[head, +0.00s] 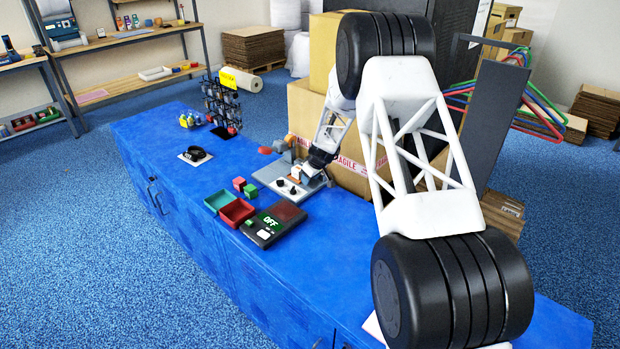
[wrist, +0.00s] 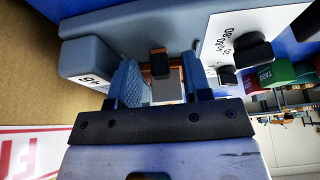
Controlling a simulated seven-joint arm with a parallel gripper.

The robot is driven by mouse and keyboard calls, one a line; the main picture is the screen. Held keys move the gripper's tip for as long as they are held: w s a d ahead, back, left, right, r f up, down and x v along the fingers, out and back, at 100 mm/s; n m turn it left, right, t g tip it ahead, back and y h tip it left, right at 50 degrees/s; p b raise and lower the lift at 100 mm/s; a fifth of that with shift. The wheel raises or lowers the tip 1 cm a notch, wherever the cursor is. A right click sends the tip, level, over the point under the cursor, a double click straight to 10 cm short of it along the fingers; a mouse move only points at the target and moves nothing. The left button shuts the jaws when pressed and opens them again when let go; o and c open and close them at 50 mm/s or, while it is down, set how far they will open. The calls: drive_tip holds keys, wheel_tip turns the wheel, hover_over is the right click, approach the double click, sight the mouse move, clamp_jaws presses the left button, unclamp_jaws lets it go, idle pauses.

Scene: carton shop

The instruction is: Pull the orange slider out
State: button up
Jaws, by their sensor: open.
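My gripper (head: 318,163) is low over a grey panel device (head: 268,178) on the blue counter. In the wrist view my gripper (wrist: 160,88) is open, with one finger on each side of a small dark and grey block. Orange (wrist: 177,73) shows around this block; it looks like part of the orange slider, but its full shape is hidden. I cannot tell whether either finger touches it. In the head view my gripper covers most of this spot.
Cartons (head: 355,165) stand close behind the device. Black knobs (wrist: 253,51) on a white label lie to the right in the wrist view.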

drive_tip(key=shift+r, duration=0.15)
drive_tip(key=v, duration=0.7)
drive_tip(key=shift+r, duration=0.25)
drive_tip(key=shift+s+d+r, duration=0.1)
drive_tip(key=shift+s, duration=0.05)
idle(0.4)
drive_tip(key=s+d+r+m+h, duration=0.1)
drive_tip(key=s+d+r+m, duration=0.15)
drive_tip(key=s+r, duration=1.15)
drive_tip(key=s+d+r+m, duration=0.2)
drive_tip(key=s+d+r, duration=0.1)
drive_tip(key=s+r, duration=1.05)
drive_tip(key=s+d+m+h, duration=0.1)
drive_tip(key=s+d+m, duration=0.1)
drive_tip(key=s, duration=1.7)
drive_tip(key=s+d+r+m+h, duration=0.1)
drive_tip(key=s+d, duration=0.3)
drive_tip(key=s, duration=1.5)
drive_tip(key=shift+s+r+m+g, duration=0.25)
drive_tip(key=shift+s+m+g, duration=0.1)
drive_tip(key=shift+m, duration=0.5)
